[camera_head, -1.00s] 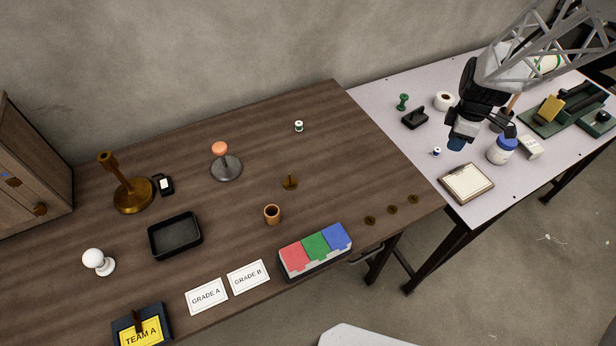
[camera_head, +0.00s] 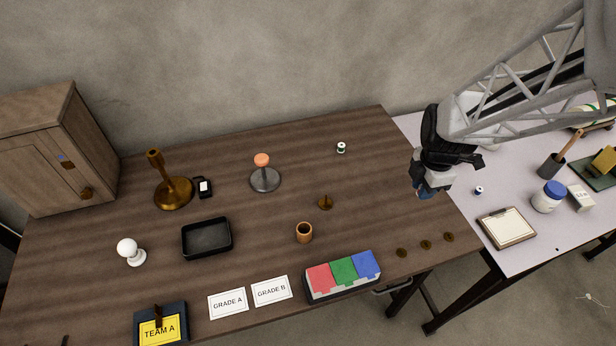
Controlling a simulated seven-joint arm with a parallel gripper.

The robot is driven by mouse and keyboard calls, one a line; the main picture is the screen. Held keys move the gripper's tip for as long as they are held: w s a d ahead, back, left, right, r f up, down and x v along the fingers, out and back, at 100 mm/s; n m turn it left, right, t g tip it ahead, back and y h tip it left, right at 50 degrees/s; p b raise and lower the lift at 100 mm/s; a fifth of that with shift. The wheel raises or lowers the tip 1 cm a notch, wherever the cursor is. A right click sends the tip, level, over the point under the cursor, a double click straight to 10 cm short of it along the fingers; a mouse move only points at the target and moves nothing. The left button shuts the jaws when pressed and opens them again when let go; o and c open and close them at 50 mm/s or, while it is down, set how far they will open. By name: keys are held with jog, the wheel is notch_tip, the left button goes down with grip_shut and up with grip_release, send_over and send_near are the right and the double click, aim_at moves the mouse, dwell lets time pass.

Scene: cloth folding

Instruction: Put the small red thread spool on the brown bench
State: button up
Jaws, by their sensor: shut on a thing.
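My gripper (camera_head: 422,192) is above the right part of the brown bench (camera_head: 380,185), near its right edge. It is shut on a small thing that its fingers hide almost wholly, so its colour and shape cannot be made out. No red thread spool shows clearly anywhere in view. A small spool with white ends and a dark green middle (camera_head: 341,147) stands at the back of the brown bench. A small blue and white spool (camera_head: 479,191) stands on the white table (camera_head: 455,200).
Brass discs (camera_head: 426,245) lie at the bench's front right. A colour-block tray (camera_head: 343,276), a brown cup (camera_head: 304,232), an orange-topped stand (camera_head: 264,175) and a black tray (camera_head: 207,238) are farther left. Bare bench lies between the dark-ended spool and the discs.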

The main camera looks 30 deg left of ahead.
jog(key=s+a+n, duration=0.8)
jog(key=s+a, duration=0.2)
jog(key=s, duration=0.4)
jog(key=shift+f, duration=2.75)
jog(key=shift+w, duration=0.1)
send_over(342, 194)
jog(key=shift+f, duration=0.7)
jog(key=shift+f, duration=1.75)
jog(key=shift+f, duration=0.2)
